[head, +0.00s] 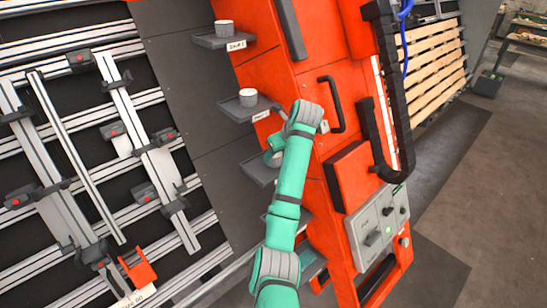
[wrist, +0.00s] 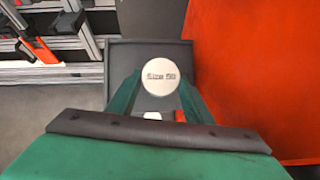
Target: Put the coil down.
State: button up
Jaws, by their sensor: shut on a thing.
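The coil (wrist: 158,76) is a small pale cylinder with dark lettering on its round top. In the wrist view it sits between the two green fingers of my gripper (wrist: 157,88), which is shut on it. A dark grey shelf tray (wrist: 122,52) lies beneath and around it. I cannot tell whether the coil touches the tray. In the head view my gripper (head: 275,147) is at the third tray down (head: 255,171) on the orange gantry, and my arm partly hides the coil.
Two higher trays (head: 207,41) (head: 232,108) each carry a pale cylinder (head: 224,28) (head: 248,97). The orange panel (wrist: 245,60) rises close on the right, with a black handle (head: 332,105). A rail rack (head: 62,145) with clamps stands left. Open floor (head: 470,180) lies right.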

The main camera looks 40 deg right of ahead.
jog(key=shift+w+a+f, duration=0.3)
jog(key=shift+a+f, duration=0.1)
jog(key=shift+w+a, duration=0.3)
jog(key=shift+a, duration=0.1)
jog(key=o, duration=1.2)
jog(key=shift+o, duration=0.4)
jog(key=shift+s+d, duration=0.15)
jog(key=shift+d, duration=0.05)
